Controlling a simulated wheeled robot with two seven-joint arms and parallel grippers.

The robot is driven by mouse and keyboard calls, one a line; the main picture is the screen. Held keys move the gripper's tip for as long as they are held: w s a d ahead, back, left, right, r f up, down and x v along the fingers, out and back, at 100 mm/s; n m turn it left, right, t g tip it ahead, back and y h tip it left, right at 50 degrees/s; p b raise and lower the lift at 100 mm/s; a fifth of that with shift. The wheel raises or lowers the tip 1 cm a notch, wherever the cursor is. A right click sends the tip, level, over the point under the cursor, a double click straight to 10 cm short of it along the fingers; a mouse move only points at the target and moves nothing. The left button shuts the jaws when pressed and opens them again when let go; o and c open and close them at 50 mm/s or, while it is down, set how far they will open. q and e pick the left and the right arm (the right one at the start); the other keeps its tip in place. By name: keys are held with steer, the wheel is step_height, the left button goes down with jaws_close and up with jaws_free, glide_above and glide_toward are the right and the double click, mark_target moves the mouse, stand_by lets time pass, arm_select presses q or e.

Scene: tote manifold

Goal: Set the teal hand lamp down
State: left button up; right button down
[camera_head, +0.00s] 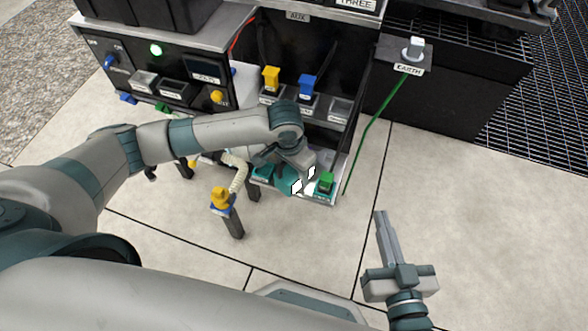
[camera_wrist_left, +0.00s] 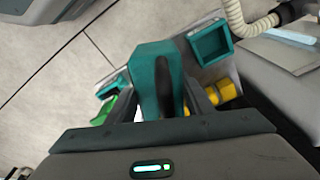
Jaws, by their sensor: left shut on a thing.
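The teal hand lamp (camera_wrist_left: 152,75) is between the fingers of my left gripper (camera_head: 300,178), which is shut on it. In the wrist view it has a dark strip along its middle. In the head view only part of the lamp (camera_head: 286,184) shows beside the gripper, above the low front shelf of the panel. A teal open-topped holder (camera_wrist_left: 210,42) is next to the lamp in the wrist view; I cannot tell whether they touch. My right gripper (camera_head: 385,238) is over the floor at the lower right, apart from everything; its finger gap is unclear.
A green plug (camera_head: 326,182) sits on the shelf right of my left gripper. A yellow-topped post (camera_head: 222,200) with a pale hose stands to its left. Yellow (camera_head: 271,78) and blue (camera_head: 308,86) plugs stand behind. A green cable (camera_head: 378,125) runs to the EARTH box. The right floor is clear.

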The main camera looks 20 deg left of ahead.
mark_target(291, 170)
arm_select(q)
steer(key=shift+f, duration=0.2)
steer(key=o, duration=1.3)
arm_select(e)
steer(key=shift+d+f+g, duration=0.3)
steer(key=shift+f, duration=0.3)
arm_select(q)
steer(key=shift+r, duration=0.1)
arm_select(e)
steer(key=shift+a+r, duration=0.15)
steer(key=shift+r, duration=0.1)
